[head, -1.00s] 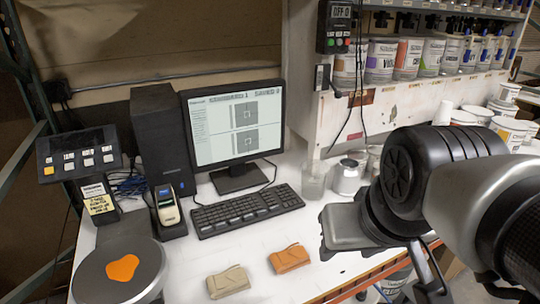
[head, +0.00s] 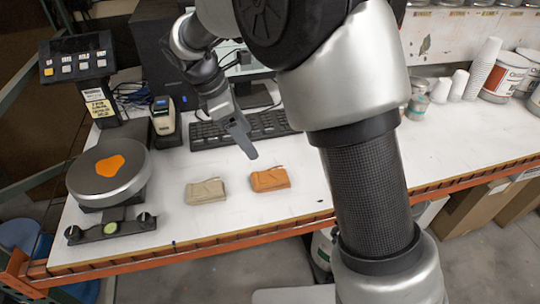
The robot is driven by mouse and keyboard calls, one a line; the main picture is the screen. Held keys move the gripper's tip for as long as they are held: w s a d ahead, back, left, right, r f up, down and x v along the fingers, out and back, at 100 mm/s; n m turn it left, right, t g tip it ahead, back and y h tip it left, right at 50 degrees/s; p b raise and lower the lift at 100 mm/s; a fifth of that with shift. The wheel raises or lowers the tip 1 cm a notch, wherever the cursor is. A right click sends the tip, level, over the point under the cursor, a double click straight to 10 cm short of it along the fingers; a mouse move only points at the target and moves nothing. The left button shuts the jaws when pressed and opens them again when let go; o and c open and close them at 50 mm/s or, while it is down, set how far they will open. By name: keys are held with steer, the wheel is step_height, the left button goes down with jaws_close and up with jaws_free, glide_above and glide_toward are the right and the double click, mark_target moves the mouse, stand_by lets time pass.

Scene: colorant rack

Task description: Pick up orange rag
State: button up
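The orange rag (head: 270,179) is a folded cloth lying flat on the white bench near its front edge. A similar beige rag (head: 206,191) lies just to its left, with a small gap between them. My gripper (head: 248,150) points down over the bench, above and a little left of the orange rag in the picture. It appears apart from the rag. Only one finger shows clearly from this side, so its opening is hidden. No rag is seen in it.
A round scale (head: 138,176) with an orange patch on it stands at the left. A keyboard (head: 206,137) lies behind the gripper. Paper cups (head: 481,72) and cans stand at the back right. The bench right of my arm is mostly clear.

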glide_above(270, 175)
steer(key=a, duration=0.2)
steer(key=f, duration=1.1)
steer(key=shift+s+d+f, duration=0.2)
steer(key=shift+s, duration=0.1)
steer(key=shift+a+x, duration=0.2)
steer(key=shift+x, duration=2.35)
steer(key=shift+f, duration=0.2)
steer(key=shift+c, duration=0.4)
steer(key=c, duration=1.1)
